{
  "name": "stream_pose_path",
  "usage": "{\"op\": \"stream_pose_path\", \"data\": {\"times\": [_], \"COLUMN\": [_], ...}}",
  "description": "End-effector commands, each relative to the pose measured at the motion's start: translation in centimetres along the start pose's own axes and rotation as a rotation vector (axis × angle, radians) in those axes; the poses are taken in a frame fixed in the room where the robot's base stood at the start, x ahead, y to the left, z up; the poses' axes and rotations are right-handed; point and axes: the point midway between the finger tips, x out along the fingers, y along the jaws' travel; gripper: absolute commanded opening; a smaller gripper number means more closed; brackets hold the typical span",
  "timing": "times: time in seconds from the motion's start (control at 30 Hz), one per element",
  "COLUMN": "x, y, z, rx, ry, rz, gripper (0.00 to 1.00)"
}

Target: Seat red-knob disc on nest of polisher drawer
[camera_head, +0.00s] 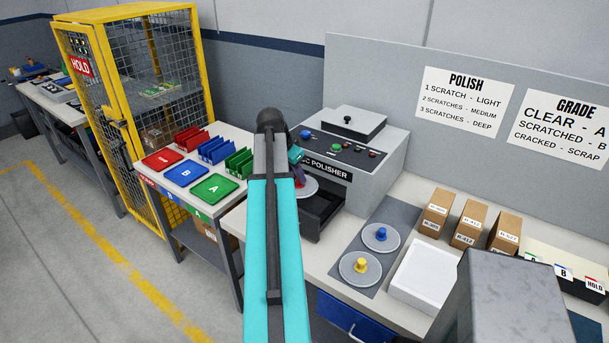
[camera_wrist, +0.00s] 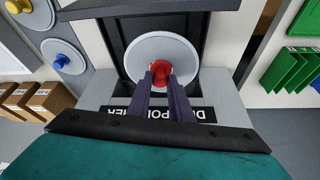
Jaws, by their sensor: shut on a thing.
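The red-knob disc is a pale grey round plate (camera_wrist: 140,55) with a red knob (camera_wrist: 160,68). My gripper (camera_wrist: 161,80) is shut on the knob, one dark finger on each side. The disc lies over the open dark drawer (camera_head: 325,213) of the grey polisher (camera_head: 372,152), within the drawer's outline in the wrist view. In the head view, my arm hides much of the disc (camera_head: 311,189) and part of the drawer. The nest is hidden under the disc. I cannot tell whether the disc touches it or hangs just above.
Blue-knob (camera_head: 381,237) and yellow-knob (camera_head: 360,266) discs lie on a grey mat right of the drawer, beside a white tray (camera_head: 412,278). Several cartons (camera_head: 436,213) stand behind. A side table (camera_head: 207,157) with coloured plates and racks is left, near a yellow cage (camera_head: 107,110).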

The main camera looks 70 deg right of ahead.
Motion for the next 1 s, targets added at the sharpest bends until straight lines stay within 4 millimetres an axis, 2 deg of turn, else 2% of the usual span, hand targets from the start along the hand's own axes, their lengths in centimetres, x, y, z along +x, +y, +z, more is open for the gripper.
{"op": "stream_pose_path", "data": {"times": [0.1,0.2,0.67,1.0], "x": [1.4,1.9,2.1,3.8], "y": [1.2,1.6,1.7,1.7], "z": [-0.8,-1.0,-1.0,-0.3], "rx": [0.038,0.051,0.053,0.053], "ry": [0.0,0.0,0.0,0.0], "rz": [0.016,0.022,0.021,0.021], "gripper": [0.0,0.0,0.0,0.0]}}
